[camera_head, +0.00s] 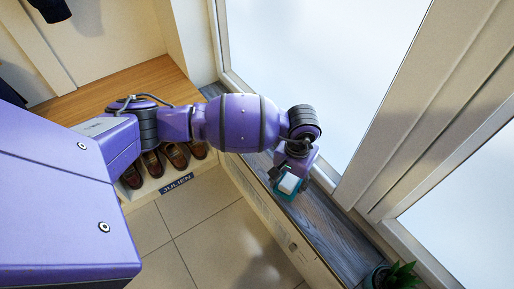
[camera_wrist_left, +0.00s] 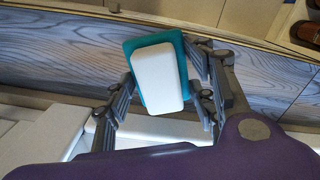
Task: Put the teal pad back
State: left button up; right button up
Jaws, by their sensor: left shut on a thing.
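The teal pad (camera_wrist_left: 181,48) has a thick white block-like face. In the left wrist view it sits between my left gripper's fingers (camera_wrist_left: 160,82), and the gripper is shut on it by its sides. In the head view the pad (camera_head: 287,194) shows small at the end of my left arm, over the grey-blue wooden sill (camera_head: 335,238) by the window. I cannot tell whether it touches the sill. My right gripper is not in view.
A potted plant (camera_head: 396,274) stands on the sill's near end. A wooden bench (camera_head: 150,82) with brown shoes (camera_head: 175,155) under it is at the left, with a "JULIEN" label (camera_head: 176,184). The window frame (camera_head: 345,190) borders the sill. The sill between pad and plant is clear.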

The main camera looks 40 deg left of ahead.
aim_at(289, 184)
pick_arm(q)
jog(key=f, duration=0.1)
jog(key=f+b, duration=0.1)
jog(key=f, duration=0.2)
jog(key=shift+w+a, duration=0.1)
jog(key=shift+w, duration=0.25)
jog(key=shift+r, duration=0.15)
jog(key=o, duration=1)
jog(key=shift+o, duration=0.2)
notch_tip(289, 184, up, 12)
jog(key=p, duration=0.3)
jog(key=shift+r, duration=0.1)
